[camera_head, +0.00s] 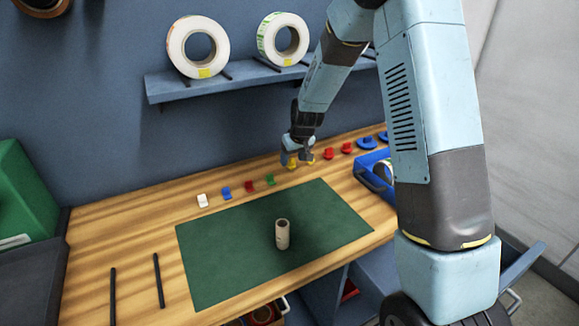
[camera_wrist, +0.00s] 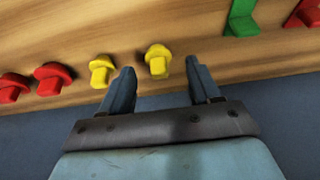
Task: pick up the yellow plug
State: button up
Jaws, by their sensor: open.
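Two yellow plugs stand in the row on the wooden bench. In the wrist view one yellow plug (camera_wrist: 158,62) lies between my fingertips, apart from both. The other yellow plug (camera_wrist: 101,70) is just outside my left finger. In the head view, the first yellow plug (camera_head: 291,165) is under my gripper (camera_head: 295,156) and partly hidden by it; the second (camera_head: 309,158) is just to its right. My gripper points down at the bench, open and empty; it also shows in the wrist view (camera_wrist: 159,66).
Red plugs (camera_head: 329,153) stand right of the yellow ones, and a green plug (camera_head: 269,180) to their left. A blue bin (camera_head: 367,181) is at right. A green mat (camera_head: 225,250) bears an upright cardboard core (camera_head: 282,234). A shelf (camera_head: 160,91) with label rolls hangs behind.

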aim_at(292, 164)
jog(key=shift+x, duration=1.25)
jog(key=c, duration=1.1)
